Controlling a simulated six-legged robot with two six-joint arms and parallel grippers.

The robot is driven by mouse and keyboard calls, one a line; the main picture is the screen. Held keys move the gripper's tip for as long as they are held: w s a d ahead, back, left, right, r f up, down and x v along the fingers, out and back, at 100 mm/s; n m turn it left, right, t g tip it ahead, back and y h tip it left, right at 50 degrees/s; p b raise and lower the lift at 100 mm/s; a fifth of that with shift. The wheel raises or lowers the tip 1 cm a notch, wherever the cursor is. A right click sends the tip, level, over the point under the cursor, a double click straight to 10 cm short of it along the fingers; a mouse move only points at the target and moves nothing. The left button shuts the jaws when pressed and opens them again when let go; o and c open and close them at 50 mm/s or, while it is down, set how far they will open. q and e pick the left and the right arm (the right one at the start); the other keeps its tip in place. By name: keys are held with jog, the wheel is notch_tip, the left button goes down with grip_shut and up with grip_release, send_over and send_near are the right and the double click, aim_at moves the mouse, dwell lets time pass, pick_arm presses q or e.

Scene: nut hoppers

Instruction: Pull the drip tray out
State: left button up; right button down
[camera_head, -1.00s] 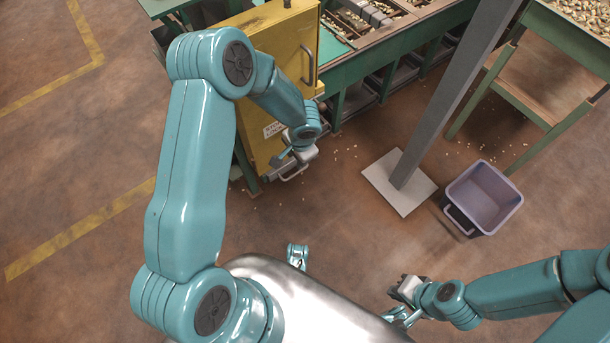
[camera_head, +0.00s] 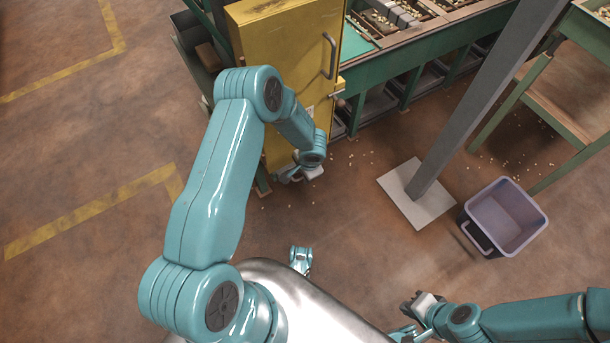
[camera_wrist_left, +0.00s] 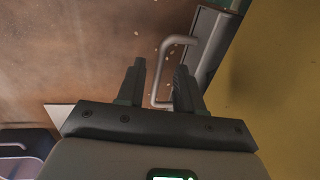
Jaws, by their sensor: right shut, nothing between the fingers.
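The drip tray is the grey metal front (camera_wrist_left: 210,45) low on the yellow cabinet, with a bent bar handle (camera_wrist_left: 157,70), in the left wrist view. My left gripper (camera_wrist_left: 160,80) is open, and the handle shows in the gap between its fingers; I cannot tell whether they touch it. In the head view my left gripper (camera_head: 290,176) is at the cabinet's lower front edge and hides most of the tray. My right gripper (camera_head: 408,307) is shut and empty, low over the floor near my body, far from the tray.
The yellow cabinet (camera_head: 285,45) has an upright door handle (camera_head: 330,56). A grey post on a pale base plate (camera_head: 397,190) and a purple bin (camera_head: 508,218) stand to the right. Scattered nuts lie on the floor. The floor before the cabinet is otherwise clear.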

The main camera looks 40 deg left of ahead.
pick_arm(q)
jog(key=shift+f, duration=0.4)
grip_shut()
jog(key=shift+w, duration=0.15)
dwell(1.0)
